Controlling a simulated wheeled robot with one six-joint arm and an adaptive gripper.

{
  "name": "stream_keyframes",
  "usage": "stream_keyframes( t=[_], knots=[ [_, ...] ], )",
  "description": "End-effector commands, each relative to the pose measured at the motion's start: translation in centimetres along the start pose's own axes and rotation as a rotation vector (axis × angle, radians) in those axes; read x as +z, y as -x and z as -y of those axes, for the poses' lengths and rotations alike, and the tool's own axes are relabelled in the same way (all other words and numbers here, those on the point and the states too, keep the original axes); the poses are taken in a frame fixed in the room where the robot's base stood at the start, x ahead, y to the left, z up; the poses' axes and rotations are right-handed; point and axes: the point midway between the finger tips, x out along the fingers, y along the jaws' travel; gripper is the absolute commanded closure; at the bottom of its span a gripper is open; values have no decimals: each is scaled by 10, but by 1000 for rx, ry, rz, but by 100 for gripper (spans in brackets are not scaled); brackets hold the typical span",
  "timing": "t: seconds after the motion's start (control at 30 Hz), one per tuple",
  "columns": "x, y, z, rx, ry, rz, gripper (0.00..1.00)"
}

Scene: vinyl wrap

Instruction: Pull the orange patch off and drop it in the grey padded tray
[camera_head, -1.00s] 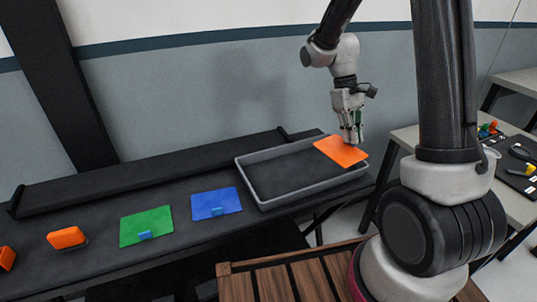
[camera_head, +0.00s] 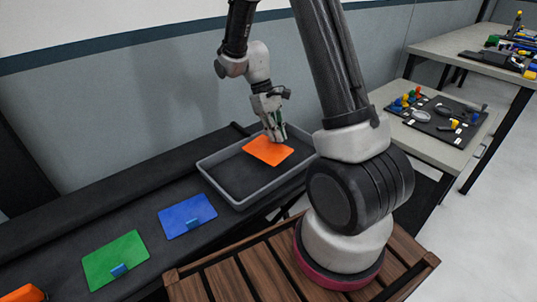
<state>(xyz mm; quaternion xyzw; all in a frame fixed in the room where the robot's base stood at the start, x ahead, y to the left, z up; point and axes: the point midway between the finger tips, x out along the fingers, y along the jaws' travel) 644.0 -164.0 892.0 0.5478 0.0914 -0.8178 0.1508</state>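The orange patch (camera_head: 268,152) is a thin flat sheet over the right half of the grey padded tray (camera_head: 238,205). My gripper (camera_head: 276,138) points down above the tray, with its fingertips at the patch's far right edge. The fingers look shut on that edge; the patch's small tab is hidden by them. The patch looks to be just above the tray's dark padding, but the exact gap cannot be told. The rest of the tray's padding is bare.
Left of the tray on the dark bench lie a blue patch (camera_head: 187,216) and a green patch (camera_head: 115,261), each with a blue tab. An orange block (camera_head: 22,294) is at the lower left edge. A side table (camera_head: 415,143) with small parts stands at right.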

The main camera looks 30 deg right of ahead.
Motion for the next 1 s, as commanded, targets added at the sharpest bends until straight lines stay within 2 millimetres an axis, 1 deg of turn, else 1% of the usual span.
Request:
stream_keyframes(
  t=[0.27,0.43,0.73,0.8,0.87,1.0],
  knots=[
    [-1,-2,0,0,0,-1,100],
    [-1,-2,0,0,0,0,70],
    [-1,-1,0,0,0,-1,70],
    [-1,2,0,1,0,-1,70],
    [-1,7,0,1,1,-1,70],
    [-2,33,0,2,1,-5,70]
  ],
)
